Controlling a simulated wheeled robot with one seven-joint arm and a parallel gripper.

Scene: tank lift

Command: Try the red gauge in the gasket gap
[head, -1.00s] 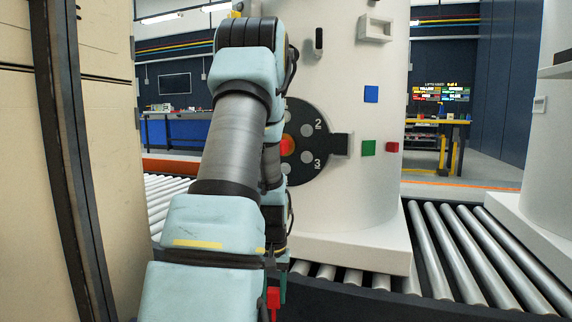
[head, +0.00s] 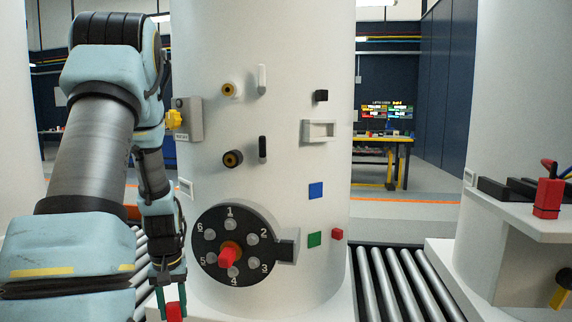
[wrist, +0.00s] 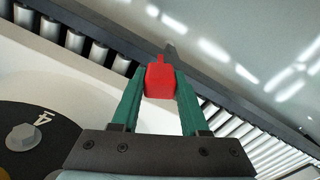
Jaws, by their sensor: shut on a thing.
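My gripper (wrist: 157,95) has green fingers and is shut on the red gauge (wrist: 160,80), a small red block with a narrow tip pointing away. In the head view the gauge (head: 174,312) shows low at the left, in front of the white tank's (head: 275,180) lower left. The black round flange (head: 262,215) on the tank has bolts numbered 1 to 6 and a red centre piece (head: 228,256). It lies right of my gripper. In the wrist view the flange's edge (wrist: 45,105) and bolt 4 show at the left, apart from the gauge. I cannot make out the gasket gap.
The tank carries knobs, a bracket (head: 319,131), and blue (head: 316,190), green (head: 314,239) and red (head: 337,233) blocks. Roller conveyor (head: 400,285) runs beneath. A white shelf (head: 530,228) at right holds black blocks and a red block (head: 547,198).

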